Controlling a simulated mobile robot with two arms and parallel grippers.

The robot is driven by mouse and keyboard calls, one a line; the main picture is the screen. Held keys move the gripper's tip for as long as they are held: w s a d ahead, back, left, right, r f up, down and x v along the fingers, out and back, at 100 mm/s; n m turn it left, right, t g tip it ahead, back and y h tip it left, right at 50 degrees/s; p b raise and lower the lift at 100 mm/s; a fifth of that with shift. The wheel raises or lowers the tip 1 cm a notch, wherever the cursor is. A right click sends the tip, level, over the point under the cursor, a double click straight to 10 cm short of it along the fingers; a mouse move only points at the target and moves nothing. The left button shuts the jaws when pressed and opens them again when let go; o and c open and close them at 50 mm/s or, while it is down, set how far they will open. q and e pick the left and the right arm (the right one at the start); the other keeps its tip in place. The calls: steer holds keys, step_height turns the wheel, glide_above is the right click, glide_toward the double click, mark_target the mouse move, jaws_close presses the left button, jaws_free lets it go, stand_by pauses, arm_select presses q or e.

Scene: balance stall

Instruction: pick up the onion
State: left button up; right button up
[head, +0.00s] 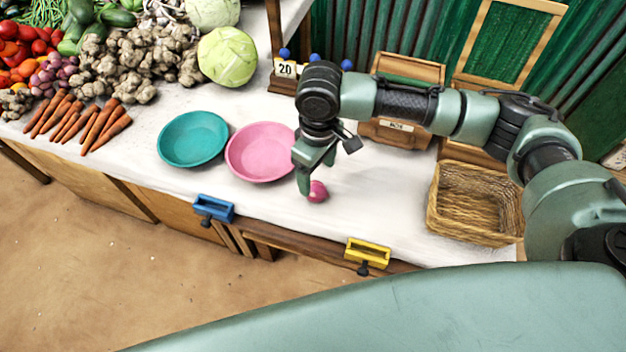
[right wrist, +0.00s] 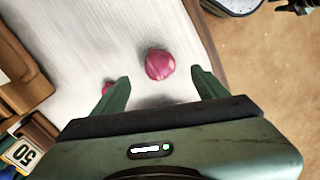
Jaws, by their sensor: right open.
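A purple-pink onion (head: 317,191) lies on the white tabletop, right of the pink bowl (head: 258,155). My right gripper (head: 314,176) is just above it, pointing down, and covers part of the area around it. In the right wrist view the onion (right wrist: 159,64) shows between and slightly beyond the two spread fingers of the right gripper (right wrist: 160,78), with clear gaps on both sides. A second small reddish thing (right wrist: 107,88) shows beside the left finger, partly hidden by it. My left gripper is not in view.
A teal bowl (head: 192,139) stands left of the pink bowl. A wicker basket (head: 470,205) stands at right. Blue (head: 213,208) and yellow (head: 368,251) holders sit at the front edge. Vegetables, including carrots (head: 103,126) and cabbage (head: 228,57), fill the left. The front tabletop is mostly clear.

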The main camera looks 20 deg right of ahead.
mark_target(316, 186)
step_height(316, 186, down, 8)
steer(key=shift+w+a+r, duration=0.1)
steer(key=shift+r, duration=0.1)
steer(key=c, duration=1.4)
